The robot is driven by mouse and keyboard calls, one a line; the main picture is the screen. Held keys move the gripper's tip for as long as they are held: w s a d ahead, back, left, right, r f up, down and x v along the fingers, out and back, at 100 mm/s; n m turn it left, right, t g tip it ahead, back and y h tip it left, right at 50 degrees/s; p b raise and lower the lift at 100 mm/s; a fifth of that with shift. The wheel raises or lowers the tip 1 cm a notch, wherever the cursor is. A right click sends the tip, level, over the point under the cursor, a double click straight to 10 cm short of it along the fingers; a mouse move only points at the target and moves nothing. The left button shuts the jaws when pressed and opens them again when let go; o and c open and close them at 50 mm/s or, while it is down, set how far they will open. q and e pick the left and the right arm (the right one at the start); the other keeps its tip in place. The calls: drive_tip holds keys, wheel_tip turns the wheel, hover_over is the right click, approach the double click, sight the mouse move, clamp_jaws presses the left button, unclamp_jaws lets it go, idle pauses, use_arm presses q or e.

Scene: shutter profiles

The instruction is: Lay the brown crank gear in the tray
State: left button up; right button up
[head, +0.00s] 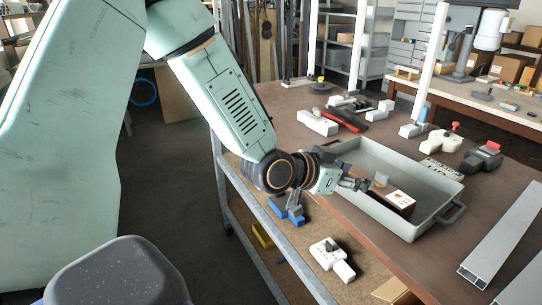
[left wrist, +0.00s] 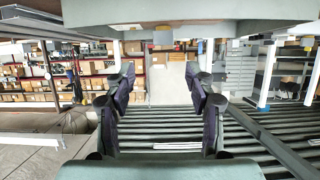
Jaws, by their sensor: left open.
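The brown crank gear (head: 402,207) is a dark brown block with a pale label on top. It lies inside the grey-green tray (head: 437,183), near the tray's front left wall. A small yellowish piece (head: 381,179) shows just behind it. My left gripper (head: 357,184) is over the tray's left end, just left of the brown gear. In the left wrist view its two dark fingers (left wrist: 162,88) stand apart with nothing between them. The gear cannot be made out in that view. My right gripper is not in view.
Aluminium profiles (head: 500,240) lie right of the tray. Behind it are a white block (head: 318,123), a red-handled tool (head: 350,120), a white gear with a red part (head: 442,141) and a dark gear (head: 481,160). A lower shelf holds blue parts (head: 290,211) and white parts (head: 326,252).

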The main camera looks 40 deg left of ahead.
use_arm(q)
drive_tip(key=s+d+f+n+g+y, duration=0.1)
drive_tip(key=s+f+g, duration=0.2)
drive_tip(key=s+f, duration=0.65)
drive_tip(key=s+f+n+g+y, duration=0.15)
drive_tip(key=s+f+g, duration=0.35)
drive_tip(key=f, duration=0.7)
drive_tip(key=s+f+n+g+y, duration=0.1)
drive_tip(key=s+f, duration=0.3)
drive_tip(key=s, duration=0.7)
drive_tip(key=s+a+f+n+g+y, duration=0.1)
drive_tip(key=s+f+g, duration=0.2)
drive_tip(key=s, duration=0.8)
wheel_tip(320, 180, down, 2)
drive_tip(key=shift+f+g, duration=0.15)
drive_tip(key=shift+g, duration=0.25)
